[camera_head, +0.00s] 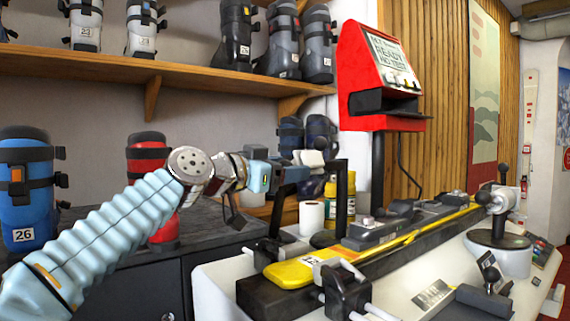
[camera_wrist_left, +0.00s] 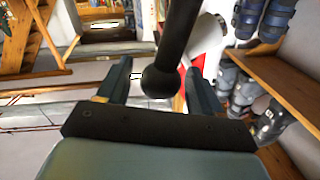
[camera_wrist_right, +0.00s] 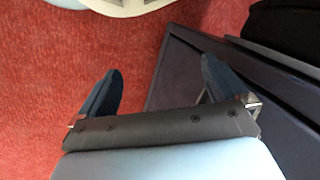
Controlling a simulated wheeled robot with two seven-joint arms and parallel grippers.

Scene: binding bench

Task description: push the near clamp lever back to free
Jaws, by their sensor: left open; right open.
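A black lever with a round ball knob (camera_wrist_left: 161,81) shows in the left wrist view. The knob sits between the two fingers of my left gripper (camera_head: 318,170), close in front of its palm. Clear gaps show on both sides of the knob, and the fingers are apart. In the head view my left gripper is above the near end of the bench; I cannot clearly separate the lever from the dark fingers there. My right gripper (camera_wrist_right: 160,85) is open and empty, low over the red floor beside a dark cabinet, and is outside the head view.
A yellow ski (camera_head: 295,272) lies along the white bench. A black clamp block (camera_head: 346,290) stands at its front, and a round-based grey vise (camera_head: 499,243) stands at the right. A red display unit (camera_head: 362,70) rises behind. A boot shelf (camera_head: 120,66) hangs at the left.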

